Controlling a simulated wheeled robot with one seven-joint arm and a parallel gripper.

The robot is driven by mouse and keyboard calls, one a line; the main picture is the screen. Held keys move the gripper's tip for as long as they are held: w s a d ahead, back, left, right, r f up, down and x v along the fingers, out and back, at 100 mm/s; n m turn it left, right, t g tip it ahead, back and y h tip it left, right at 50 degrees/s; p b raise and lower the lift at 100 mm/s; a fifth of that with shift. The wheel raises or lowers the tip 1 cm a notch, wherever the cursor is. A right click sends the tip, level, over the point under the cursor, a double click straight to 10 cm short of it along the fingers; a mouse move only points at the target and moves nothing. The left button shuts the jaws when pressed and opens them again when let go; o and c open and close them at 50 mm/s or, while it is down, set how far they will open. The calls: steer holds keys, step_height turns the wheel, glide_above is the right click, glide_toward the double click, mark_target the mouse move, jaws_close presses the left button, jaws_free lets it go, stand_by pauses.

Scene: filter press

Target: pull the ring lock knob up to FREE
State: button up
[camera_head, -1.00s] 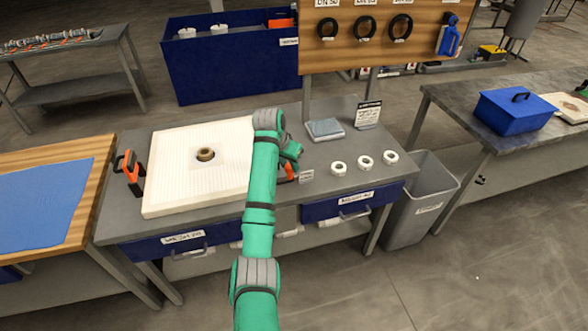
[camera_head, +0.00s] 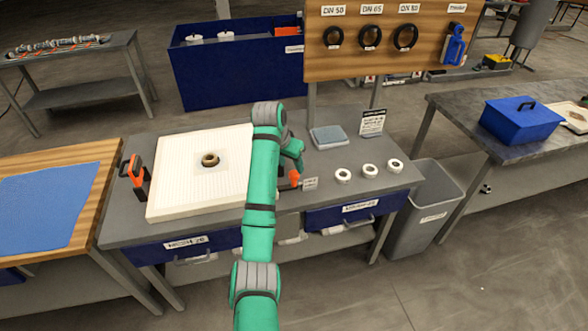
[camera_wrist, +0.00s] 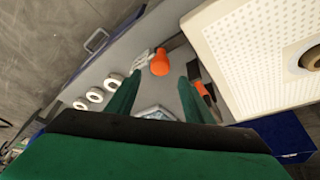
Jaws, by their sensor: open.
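An orange, rounded knob (camera_wrist: 160,62) stands on the grey bench top in the wrist view, with a small white label (camera_wrist: 142,58) beside it. My gripper (camera_wrist: 161,78) is open, its two green fingers apart. The knob shows between and just beyond the fingertips, and nothing is held. I cannot tell how much height separates them. In the head view my arm covers much of this spot. An orange part (camera_head: 293,178) shows there beside the label (camera_head: 309,183). The label's writing and the knob's position are not readable.
A white ribbed filter plate (camera_head: 190,185) lies left of my arm. A black and orange clamp (camera_wrist: 203,92) stands near its edge in the wrist view; another clamp (camera_head: 135,170) stands at far left.

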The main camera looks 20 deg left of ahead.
steer(key=v, duration=0.6)
steer(key=shift+s, duration=0.1)
